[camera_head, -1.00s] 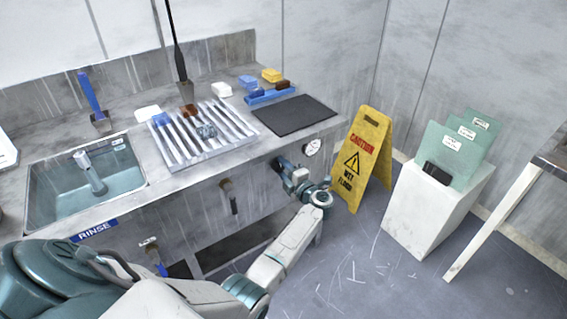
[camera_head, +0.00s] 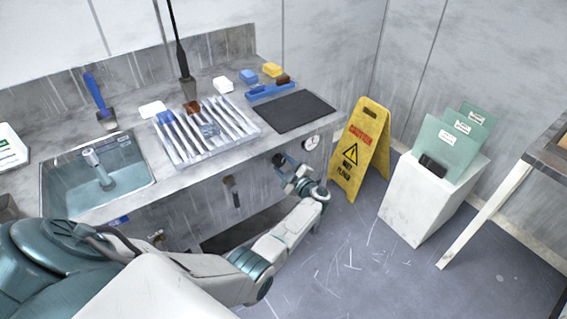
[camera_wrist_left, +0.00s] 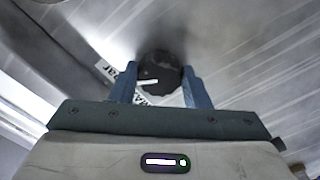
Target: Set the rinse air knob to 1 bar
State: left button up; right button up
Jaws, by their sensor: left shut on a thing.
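The rinse air knob (camera_wrist_left: 160,72) is a dark round knob with a pale line on it, on the front panel under the counter. In the left wrist view it sits between the two blue fingers of my left gripper (camera_wrist_left: 160,88), which is shut on it. Labels (camera_wrist_left: 106,72) beside the knob are partly hidden by the fingers; one ends in "ar". In the head view my left gripper (camera_head: 280,165) reaches the panel below the black mat, and the knob is hidden there. A round gauge (camera_head: 311,142) is just right of it; its reading is too small to tell. My right gripper is not in view.
The counter above holds a sink (camera_head: 60,190), a ribbed rack (camera_head: 232,148), a black mat (camera_head: 294,112) and several blocks. A yellow wet-floor sign (camera_head: 371,135) stands close to the right of my left gripper. A white box (camera_head: 424,207) with green folders stands farther right.

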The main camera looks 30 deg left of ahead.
pick_arm(q)
jog(key=shift+f, duration=0.1)
dwell(0.4)
jog(key=o, duration=1)
jog(key=shift+c, duration=0.2)
jog(key=b+v, duration=0.1)
jog(key=v, duration=0.9)
jog(key=shift+s+d, duration=0.15)
jog(key=shift+d, duration=0.2)
